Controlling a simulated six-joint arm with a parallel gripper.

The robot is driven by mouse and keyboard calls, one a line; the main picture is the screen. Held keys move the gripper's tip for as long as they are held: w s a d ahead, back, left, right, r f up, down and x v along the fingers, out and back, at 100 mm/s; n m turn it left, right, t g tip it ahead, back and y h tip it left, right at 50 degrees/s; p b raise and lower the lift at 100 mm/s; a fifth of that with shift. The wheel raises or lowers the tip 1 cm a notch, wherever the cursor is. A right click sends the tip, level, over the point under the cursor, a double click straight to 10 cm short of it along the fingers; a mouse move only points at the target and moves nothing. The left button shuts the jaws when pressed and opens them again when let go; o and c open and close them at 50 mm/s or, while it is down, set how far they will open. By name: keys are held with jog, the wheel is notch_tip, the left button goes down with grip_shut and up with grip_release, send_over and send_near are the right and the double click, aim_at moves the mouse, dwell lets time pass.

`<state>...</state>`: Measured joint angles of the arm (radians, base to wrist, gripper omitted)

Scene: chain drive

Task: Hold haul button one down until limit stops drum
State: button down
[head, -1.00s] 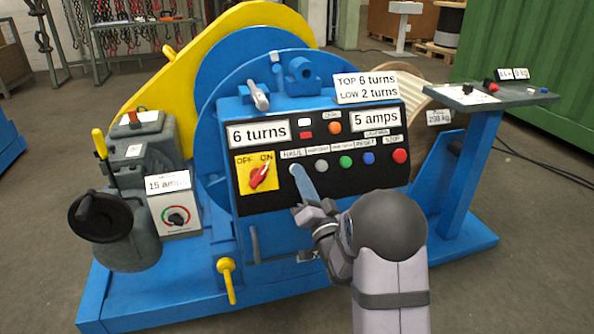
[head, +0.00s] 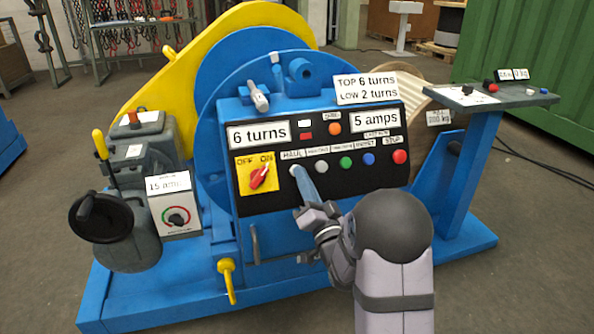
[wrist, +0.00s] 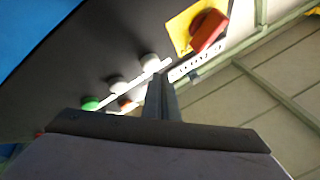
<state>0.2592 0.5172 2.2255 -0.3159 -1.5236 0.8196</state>
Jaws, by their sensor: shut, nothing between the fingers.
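The haul button (head: 293,170), a pale round button under the label HAUL, is at the left of the black control panel's (head: 285,198) button row. It also shows as a white button (wrist: 150,62) in the wrist view. My gripper (head: 298,176) is shut and empty, its fingertips right at this button; in the wrist view the finger ends (wrist: 162,78) are beside it. I cannot tell whether they touch it. The turns display (head: 259,132) reads 6 turns, the amps display (head: 375,119) 5 amps. The limit plate (head: 365,88) reads top 6, low 2 turns. The blue drum housing (head: 245,65) is behind.
The red rotary switch (head: 259,177) on its yellow plate is left of the haul button. Grey, green (head: 346,161), blue and red (head: 400,156) buttons are to the right. A lever (head: 258,96) stands above the panel. Free space lies before the panel.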

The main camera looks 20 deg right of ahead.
jog(key=shift+s, duration=0.15)
jog(key=shift+s+r+p, duration=0.25)
jog(key=shift+s+r, duration=0.15)
jog(key=shift+s, duration=0.35)
jog(key=shift+s+r+p, duration=0.3)
jog(key=shift+s+r, duration=0.1)
jog(key=shift+s, duration=0.3)
jog(key=shift+s+r+p, duration=0.25)
jog(key=shift+s+r, duration=0.15)
jog(key=shift+s, duration=0.35)
